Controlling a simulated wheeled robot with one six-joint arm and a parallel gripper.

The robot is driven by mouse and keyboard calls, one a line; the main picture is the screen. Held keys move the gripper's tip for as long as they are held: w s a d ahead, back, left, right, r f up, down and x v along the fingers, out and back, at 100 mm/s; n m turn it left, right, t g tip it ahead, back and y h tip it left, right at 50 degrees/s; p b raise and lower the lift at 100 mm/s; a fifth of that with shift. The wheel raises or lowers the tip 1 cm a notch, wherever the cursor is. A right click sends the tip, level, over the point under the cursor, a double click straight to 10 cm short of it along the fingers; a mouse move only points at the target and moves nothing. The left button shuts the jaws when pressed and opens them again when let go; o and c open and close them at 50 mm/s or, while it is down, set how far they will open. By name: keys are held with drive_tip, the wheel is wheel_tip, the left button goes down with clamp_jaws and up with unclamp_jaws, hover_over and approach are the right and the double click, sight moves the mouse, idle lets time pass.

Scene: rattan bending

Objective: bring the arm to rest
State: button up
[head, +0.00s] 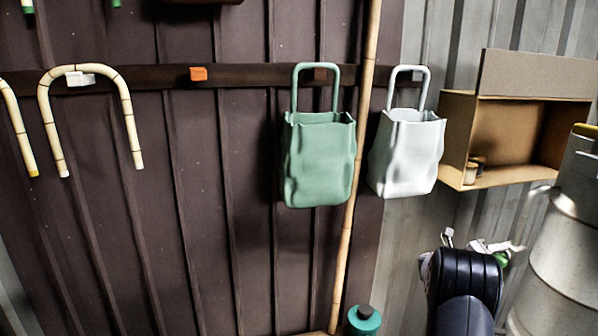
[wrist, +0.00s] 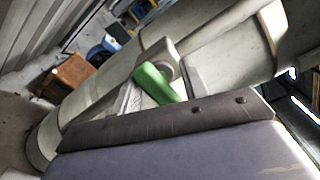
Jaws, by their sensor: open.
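My arm (head: 464,288) rises at the lower right of the head view, its dark rounded link in front. My gripper (head: 480,245) shows only in part behind that link, as pale pieces on both sides. It is open, and I see nothing held in it. In the wrist view, a grey body with a dark bolted edge fills the bottom. A green piece (wrist: 154,83) shows beyond that edge; I cannot tell what it belongs to.
A large pale metal drum (head: 566,255) stands close right of my arm. A wooden shelf box (head: 530,182) hangs above. On the wall hang a white bag (head: 406,155), a green bag (head: 320,165) and a bent cane (head: 53,130). A teal bottle (head: 364,322) stands below.

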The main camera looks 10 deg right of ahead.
drive_tip(key=shift+r+m, duration=0.15)
drive_tip(key=shift+m, duration=1.05)
drive_tip(key=shift+a, duration=0.1)
